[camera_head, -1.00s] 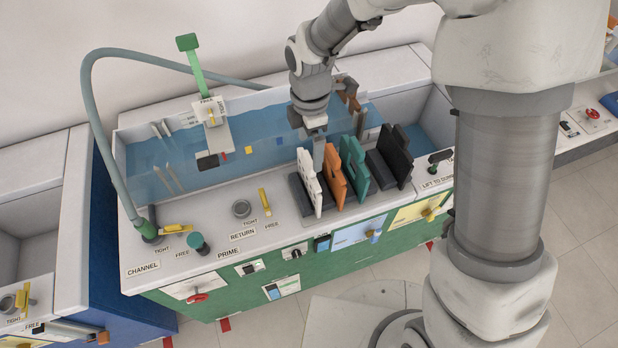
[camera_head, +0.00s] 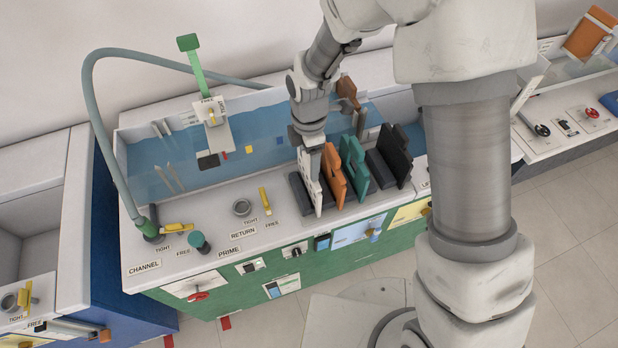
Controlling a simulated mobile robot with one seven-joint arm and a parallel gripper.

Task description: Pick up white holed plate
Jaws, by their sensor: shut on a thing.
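The white holed plate (camera_head: 310,185) stands upright at the left end of a dark slotted rack on the green-fronted bench. My gripper (camera_head: 314,158) reaches down onto the plate's upper edge from above and is shut on it. The plate's lower part still appears to be at the rack. The fingers partly hide the plate's top, and the exact grip is small in this view.
An orange plate (camera_head: 333,174), a teal plate (camera_head: 354,166) and black plates (camera_head: 394,155) stand close to the right in the rack. Behind is the water channel (camera_head: 235,150) with a clear front wall. A yellow lever (camera_head: 265,200) is to the left.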

